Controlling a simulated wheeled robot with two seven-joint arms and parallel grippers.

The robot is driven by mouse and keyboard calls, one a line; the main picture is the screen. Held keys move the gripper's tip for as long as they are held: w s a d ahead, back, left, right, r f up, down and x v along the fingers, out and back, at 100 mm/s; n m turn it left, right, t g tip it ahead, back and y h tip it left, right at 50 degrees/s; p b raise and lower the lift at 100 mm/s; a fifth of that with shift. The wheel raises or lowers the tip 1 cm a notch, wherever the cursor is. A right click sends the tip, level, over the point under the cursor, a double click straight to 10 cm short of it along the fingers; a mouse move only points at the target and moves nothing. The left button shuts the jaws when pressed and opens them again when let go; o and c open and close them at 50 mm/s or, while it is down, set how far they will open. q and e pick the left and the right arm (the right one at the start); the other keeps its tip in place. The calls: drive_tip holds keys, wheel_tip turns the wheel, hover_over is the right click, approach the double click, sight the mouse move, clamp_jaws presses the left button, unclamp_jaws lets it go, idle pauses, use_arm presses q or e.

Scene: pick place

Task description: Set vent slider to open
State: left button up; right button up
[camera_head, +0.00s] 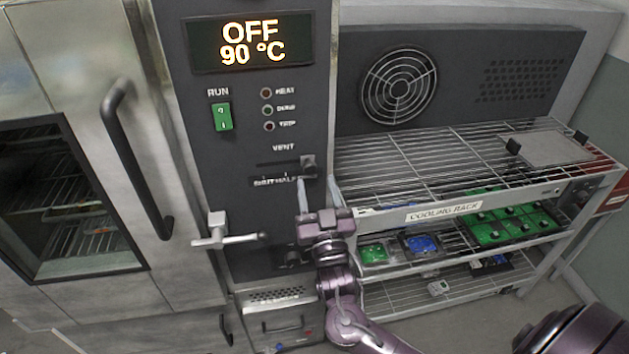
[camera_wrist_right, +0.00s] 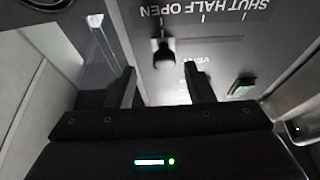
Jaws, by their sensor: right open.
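The vent slider knob (camera_head: 308,162) is a small dark block at the right end of its slot under the VENT label on the dark control panel. In the right wrist view the knob (camera_wrist_right: 163,52) stands by the OPEN end of the upside-down SHUT HALF OPEN scale. My right gripper (camera_head: 317,188) is open and empty just below the knob, its fingers pointing up at the panel. In the right wrist view the knob lies ahead of and between the spread fingertips (camera_wrist_right: 161,80), apart from them as far as I can tell. My left gripper is not in view.
A green RUN switch (camera_head: 222,117) and indicator lamps sit above the slot, under the OFF 90 °C display (camera_head: 252,42). A lever handle (camera_head: 225,239) juts out at left, near the oven door handle (camera_head: 137,160). The cooling rack (camera_head: 442,212) stands close at right.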

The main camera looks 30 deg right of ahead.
drive_tip(key=b+v, duration=0.1)
drive_tip(key=v, duration=0.3)
drive_tip(key=shift+s, duration=0.1)
idle(0.3)
